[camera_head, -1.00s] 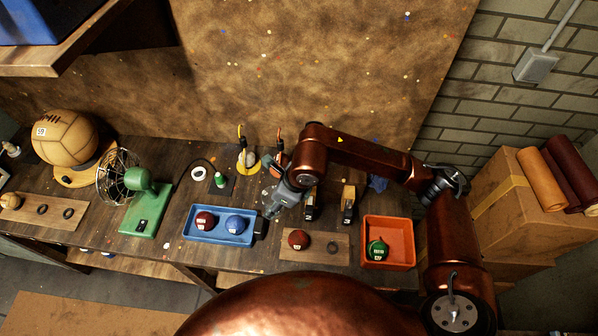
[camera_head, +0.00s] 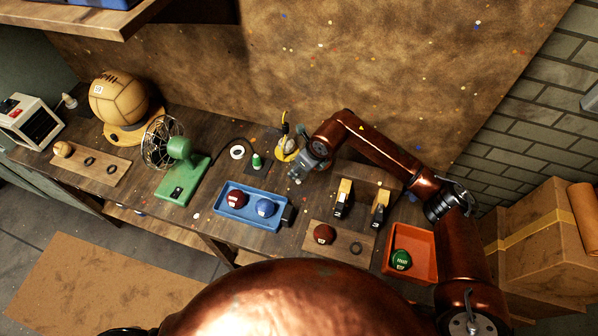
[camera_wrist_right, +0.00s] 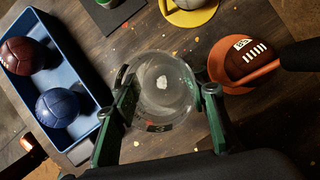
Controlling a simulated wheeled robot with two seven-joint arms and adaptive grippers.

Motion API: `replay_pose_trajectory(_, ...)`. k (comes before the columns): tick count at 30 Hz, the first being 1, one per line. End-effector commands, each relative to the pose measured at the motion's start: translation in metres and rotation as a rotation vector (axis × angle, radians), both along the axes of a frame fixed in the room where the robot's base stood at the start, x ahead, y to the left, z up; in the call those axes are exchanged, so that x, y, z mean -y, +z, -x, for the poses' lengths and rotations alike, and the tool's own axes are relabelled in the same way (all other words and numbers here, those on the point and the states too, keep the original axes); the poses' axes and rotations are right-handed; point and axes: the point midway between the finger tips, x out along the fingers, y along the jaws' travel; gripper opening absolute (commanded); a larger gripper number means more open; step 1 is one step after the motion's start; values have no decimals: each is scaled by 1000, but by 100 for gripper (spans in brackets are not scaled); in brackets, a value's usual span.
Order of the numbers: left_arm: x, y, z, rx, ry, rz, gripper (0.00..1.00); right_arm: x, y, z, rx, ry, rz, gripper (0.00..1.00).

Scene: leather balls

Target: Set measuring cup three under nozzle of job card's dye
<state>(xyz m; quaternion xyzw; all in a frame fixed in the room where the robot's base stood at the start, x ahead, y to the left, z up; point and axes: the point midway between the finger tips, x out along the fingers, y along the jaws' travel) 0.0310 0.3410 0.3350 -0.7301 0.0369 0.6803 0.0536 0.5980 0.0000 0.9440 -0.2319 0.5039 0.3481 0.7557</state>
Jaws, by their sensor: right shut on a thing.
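My right gripper (camera_wrist_right: 160,101) is shut on a clear round measuring cup (camera_wrist_right: 166,82) in the right wrist view. Its green fingers press on opposite sides of the cup. The cup's number cannot be read. In the head view my right gripper (camera_head: 298,172) is over the table behind the blue tray, and the cup is hardly visible there. A stand with a yellow base (camera_head: 288,147) is just behind the gripper; its base also shows in the wrist view (camera_wrist_right: 190,14). An orange base (camera_wrist_right: 222,66) with a brown football (camera_wrist_right: 250,60) is to the cup's right. No job card can be made out. My left gripper is not in view.
The blue tray (camera_head: 231,215) holds a dark red ball and a blue ball. A green fan (camera_head: 182,170) stands at left. A green bottle (camera_head: 257,161) is left of the yellow stand. Two wood-topped tools (camera_head: 343,197) and an orange bin (camera_head: 423,240) are at right.

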Motion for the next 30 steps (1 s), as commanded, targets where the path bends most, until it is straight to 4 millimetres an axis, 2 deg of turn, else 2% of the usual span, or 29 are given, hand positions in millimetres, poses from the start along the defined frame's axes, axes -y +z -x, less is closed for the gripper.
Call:
replay_pose_trajectory(7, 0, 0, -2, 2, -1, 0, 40, -2, -14, -11, -2, 0, -1, 18)
replay_pose_trajectory(13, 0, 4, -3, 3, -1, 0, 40, -2, -40, -9, -3, 1, -3, 18)
replay_pose_trajectory(24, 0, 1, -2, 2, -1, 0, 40, -2, -46, -10, 0, 1, 0, 18)
replay_pose_trajectory(25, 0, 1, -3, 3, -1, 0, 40, -1, -46, -10, 0, 1, 0, 42)
replay_pose_trajectory(30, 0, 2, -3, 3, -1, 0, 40, -2, -45, -10, 0, 1, -1, 53)
